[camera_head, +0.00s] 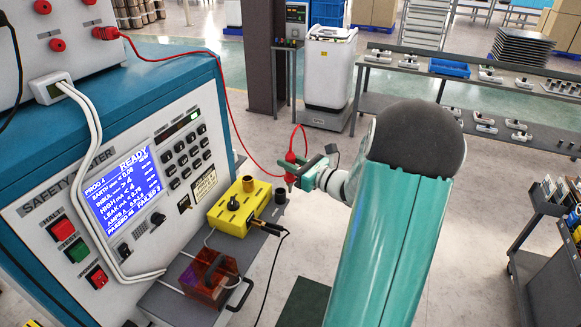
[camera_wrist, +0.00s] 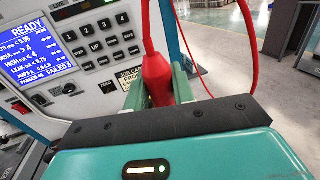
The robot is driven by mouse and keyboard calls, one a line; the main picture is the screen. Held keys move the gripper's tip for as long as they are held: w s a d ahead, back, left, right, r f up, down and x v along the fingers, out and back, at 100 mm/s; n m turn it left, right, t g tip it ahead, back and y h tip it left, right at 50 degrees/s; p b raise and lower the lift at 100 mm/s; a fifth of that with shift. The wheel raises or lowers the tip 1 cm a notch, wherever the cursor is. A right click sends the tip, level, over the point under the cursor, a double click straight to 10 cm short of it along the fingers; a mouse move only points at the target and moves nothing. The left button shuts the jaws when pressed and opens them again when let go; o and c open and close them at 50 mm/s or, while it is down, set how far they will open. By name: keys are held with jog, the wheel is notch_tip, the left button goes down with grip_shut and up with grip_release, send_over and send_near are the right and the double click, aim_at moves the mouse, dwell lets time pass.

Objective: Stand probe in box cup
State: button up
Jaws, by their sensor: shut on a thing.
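The red probe (camera_head: 290,158) is held upright in my gripper (camera_head: 293,173), its red cable rising from its top. In the wrist view the probe (camera_wrist: 157,78) sits between the green fingers of my gripper (camera_wrist: 160,92), and its lower end is hidden. The yellow box (camera_head: 232,214) stands on the shelf in front of the tester, with a black knob on top. A brown round cup (camera_head: 249,184) shows at its back edge, and a dark cup (camera_head: 280,196) stands to its right. The probe is above and to the right of both, apart from them.
The safety tester (camera_head: 120,190) fills the left side, its screen reading READY. A transparent orange box (camera_head: 208,278) with a handle sits on the shelf (camera_head: 165,303). The red cable (camera_head: 228,115) loops from the tester to the probe. A black clip lead (camera_head: 272,262) hangs near the yellow box.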

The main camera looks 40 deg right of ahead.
aim_at(290, 153)
jog(key=shift+s+r, duration=0.1)
jog(key=shift+r, duration=1.7)
